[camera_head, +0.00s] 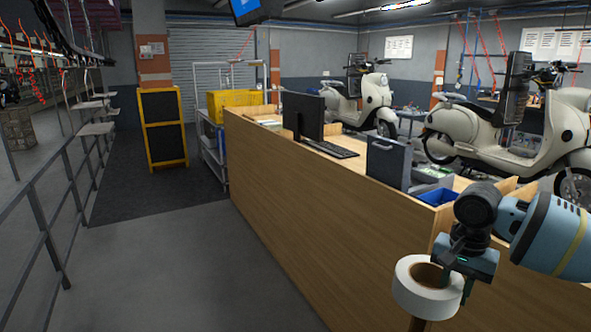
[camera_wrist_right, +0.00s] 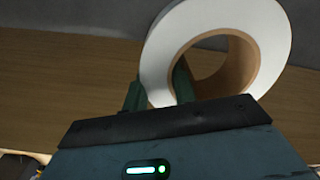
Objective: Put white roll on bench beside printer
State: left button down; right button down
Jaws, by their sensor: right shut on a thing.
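The white roll (camera_head: 412,298), a wide ring with a brown core, is held in my right gripper (camera_head: 462,284) in front of the bench (camera_head: 330,225), at the lower right of the head view. In the right wrist view, the fingers (camera_wrist_right: 158,90) are shut on the wall of the roll (camera_wrist_right: 160,50), one finger inside the core and one outside. A dark grey box-shaped thing (camera_head: 388,163) stands on the bench; I cannot tell whether it is the printer. My left gripper is not in view.
A monitor (camera_head: 302,113) and keyboard (camera_head: 331,148) stand farther along the bench. A blue tray (camera_head: 437,196) lies near its right end. The bench's wooden front panel rises above its top as an edge. Scooters (camera_head: 480,125) stand behind. The floor at left is clear.

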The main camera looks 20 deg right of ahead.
jog(key=w+a+r+n, duration=0.15)
jog(key=a+n, duration=0.45)
jog(key=a, duration=0.8)
jog(key=w+a+r+n, duration=0.15)
jog(key=a+n, duration=0.55)
jog(key=a, duration=0.8)
jog(key=s+f, duration=0.3)
jog(key=f, duration=0.8)
jog(key=s+f, duration=0.3)
jog(key=f, duration=0.9)
jog(key=shift+s+d+f, duration=0.15)
jog(key=shift+s+f, duration=0.05)
jog(key=shift+f, duration=0.1)
jog(key=shift+d, duration=0.1)
